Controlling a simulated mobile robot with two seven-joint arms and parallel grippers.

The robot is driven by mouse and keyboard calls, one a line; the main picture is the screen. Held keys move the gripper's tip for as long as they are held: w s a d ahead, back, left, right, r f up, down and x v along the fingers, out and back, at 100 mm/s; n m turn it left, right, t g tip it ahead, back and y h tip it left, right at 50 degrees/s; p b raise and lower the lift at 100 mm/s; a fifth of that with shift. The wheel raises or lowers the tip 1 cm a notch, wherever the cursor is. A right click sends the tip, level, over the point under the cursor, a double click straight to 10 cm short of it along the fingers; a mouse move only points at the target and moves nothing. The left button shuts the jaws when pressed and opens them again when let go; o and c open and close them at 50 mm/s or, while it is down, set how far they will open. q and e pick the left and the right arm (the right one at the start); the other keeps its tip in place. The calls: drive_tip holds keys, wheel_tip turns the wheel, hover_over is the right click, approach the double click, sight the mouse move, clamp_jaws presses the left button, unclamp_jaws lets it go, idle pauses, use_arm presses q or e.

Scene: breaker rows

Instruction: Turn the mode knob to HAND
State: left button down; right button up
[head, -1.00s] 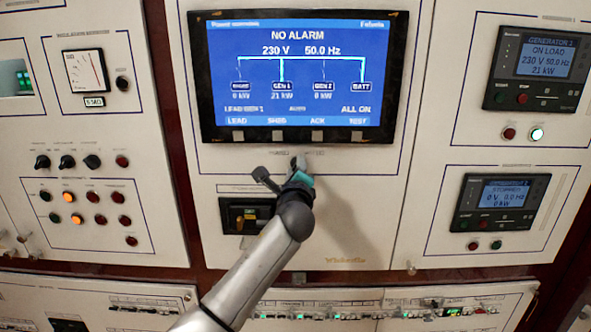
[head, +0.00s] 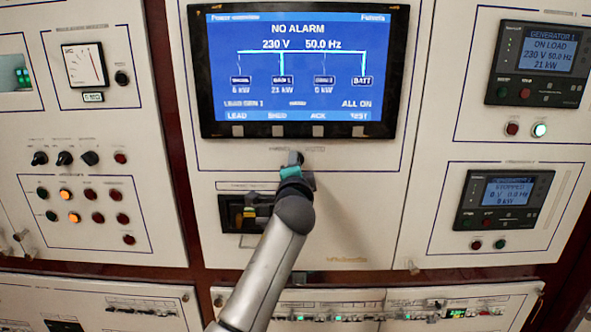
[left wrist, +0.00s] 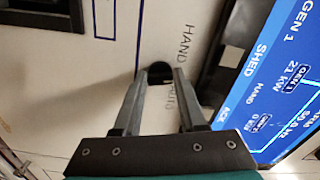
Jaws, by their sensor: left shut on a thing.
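The mode knob (left wrist: 158,69) is a small black knob on the white panel in the left wrist view. The label HAND (left wrist: 184,43) is printed beside it, and a second label, AUTO, is partly covered by a finger. My left gripper (left wrist: 160,80) has its two fingers on either side of the knob and is shut on it. In the head view my left gripper (head: 293,160) is at the panel just below the big screen, and its fingers and wrist hide most of the knob. I cannot tell which way the knob's pointer faces. My right gripper is not in view.
The big blue screen (head: 297,72) reads NO ALARM and sits just above my gripper. A black breaker unit (head: 232,213) is below and left of it. Small knobs and lamps (head: 75,195) fill the left panel. Two generator controllers (head: 540,62) are on the right.

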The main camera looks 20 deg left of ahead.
use_arm(q)
drive_tip(key=shift+f+n+b, duration=0.1)
drive_tip(key=shift+n+b, duration=0.4)
drive_tip(key=shift+n, duration=1.4)
drive_tip(key=shift+c, duration=2.3)
unclamp_jaws()
drive_tip(key=shift+d, duration=0.1)
drive_tip(key=v, duration=1.5)
drive_tip(key=shift+s, duration=0.1)
